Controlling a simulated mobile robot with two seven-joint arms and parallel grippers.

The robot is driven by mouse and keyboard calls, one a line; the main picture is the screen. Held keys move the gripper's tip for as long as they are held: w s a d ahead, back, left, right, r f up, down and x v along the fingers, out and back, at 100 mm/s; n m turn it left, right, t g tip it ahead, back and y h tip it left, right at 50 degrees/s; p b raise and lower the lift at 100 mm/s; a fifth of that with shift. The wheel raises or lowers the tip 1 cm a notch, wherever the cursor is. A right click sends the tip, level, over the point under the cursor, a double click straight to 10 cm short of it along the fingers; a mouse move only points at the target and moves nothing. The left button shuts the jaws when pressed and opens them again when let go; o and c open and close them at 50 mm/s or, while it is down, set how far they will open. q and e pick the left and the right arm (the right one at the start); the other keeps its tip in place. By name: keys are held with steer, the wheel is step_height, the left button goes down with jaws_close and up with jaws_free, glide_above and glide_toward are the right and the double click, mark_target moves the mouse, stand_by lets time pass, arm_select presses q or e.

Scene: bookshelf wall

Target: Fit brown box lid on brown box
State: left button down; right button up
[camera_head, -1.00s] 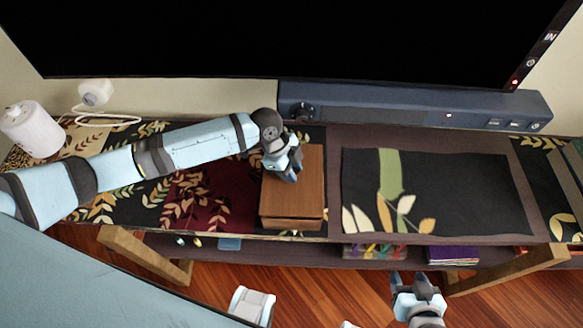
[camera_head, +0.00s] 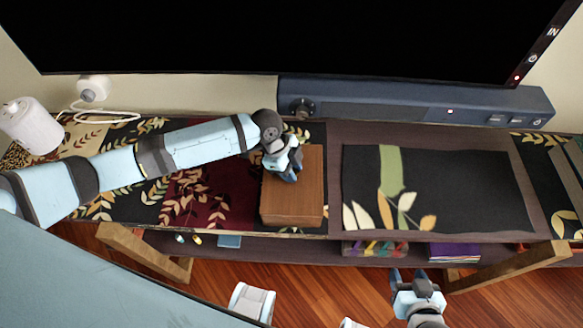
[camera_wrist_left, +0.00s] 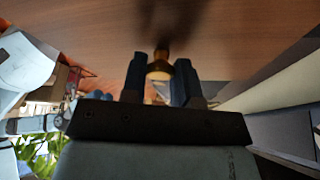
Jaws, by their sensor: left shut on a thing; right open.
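The brown box lid (camera_head: 300,205) is a flat wooden panel over the brown box on the table, left of the middle. The box itself is almost wholly hidden under it in the head view, so I cannot tell how closely the two fit. My left gripper (camera_head: 289,173) is at the lid's upper left part. In the left wrist view, its fingers (camera_wrist_left: 159,75) are shut on a small brass-coloured knob (camera_wrist_left: 159,69) on the lid's brown surface (camera_wrist_left: 80,50). My right gripper (camera_head: 409,277) is open and empty, in front of the table's front edge.
A dark leaf-patterned mat (camera_head: 450,190) lies clear to the right of the box. A blue soundbar (camera_head: 400,110) stands behind, below a large black screen (camera_head: 290,35). A white cylinder (camera_head: 32,125) stands at the far left. A lower shelf (camera_head: 290,248) holds small items.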

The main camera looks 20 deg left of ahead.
arm_select(q)
steer(key=shift+f, duration=0.15)
steer(key=c, duration=0.8)
jaws_free()
steer(key=shift+a+r, duration=0.1)
steer(key=shift+r, duration=0.15)
steer(key=v, duration=1.3)
steer(key=shift+r, duration=0.2)
